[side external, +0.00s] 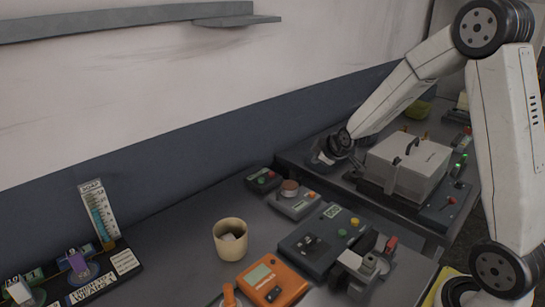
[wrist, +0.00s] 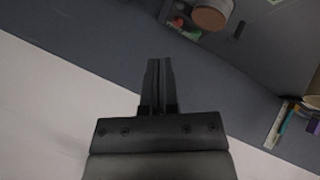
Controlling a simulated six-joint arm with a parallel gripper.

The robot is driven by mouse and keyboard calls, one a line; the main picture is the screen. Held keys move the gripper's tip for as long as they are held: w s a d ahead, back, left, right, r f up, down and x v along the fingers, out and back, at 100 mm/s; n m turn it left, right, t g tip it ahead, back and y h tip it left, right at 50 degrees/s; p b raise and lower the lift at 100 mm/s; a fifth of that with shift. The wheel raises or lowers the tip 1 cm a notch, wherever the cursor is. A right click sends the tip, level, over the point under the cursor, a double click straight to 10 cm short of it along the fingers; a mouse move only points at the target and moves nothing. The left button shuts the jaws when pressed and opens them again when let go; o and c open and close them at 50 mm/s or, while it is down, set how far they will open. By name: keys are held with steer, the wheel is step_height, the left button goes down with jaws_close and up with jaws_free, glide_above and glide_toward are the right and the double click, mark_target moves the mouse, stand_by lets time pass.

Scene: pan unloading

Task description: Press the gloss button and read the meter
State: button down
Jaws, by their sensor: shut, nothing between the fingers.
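My gripper (side external: 322,156) is at the back of the bench, close to the wall and left of a white lidded box. In the wrist view its two fingers (wrist: 158,64) are shut together and empty. An orange device (side external: 268,277) with a small light screen and a dark part sits at the front middle of the bench, well away from my gripper. I cannot tell which device is the gloss meter, and no gloss label or reading is legible. A dark device (side external: 325,237) with a small display and coloured knobs stands behind the orange one.
A small box with red and green buttons (side external: 263,180) and a grey device with a round brown top (side external: 295,199) stand near the wall. A beige cup (side external: 230,239) is left of them. The white lidded box (side external: 408,163) is beside my gripper. A shelf (side external: 130,20) hangs above.

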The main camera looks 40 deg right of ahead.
steer(key=shift+f, duration=0.1)
steer(key=shift+f, duration=4.3)
steer(key=shift+f, duration=0.95)
steer(key=shift+r, duration=0.1)
stand_by(0.6)
steer(key=shift+r, duration=0.8)
steer(key=shift+r, duration=0.1)
steer(key=shift+r, duration=2.45)
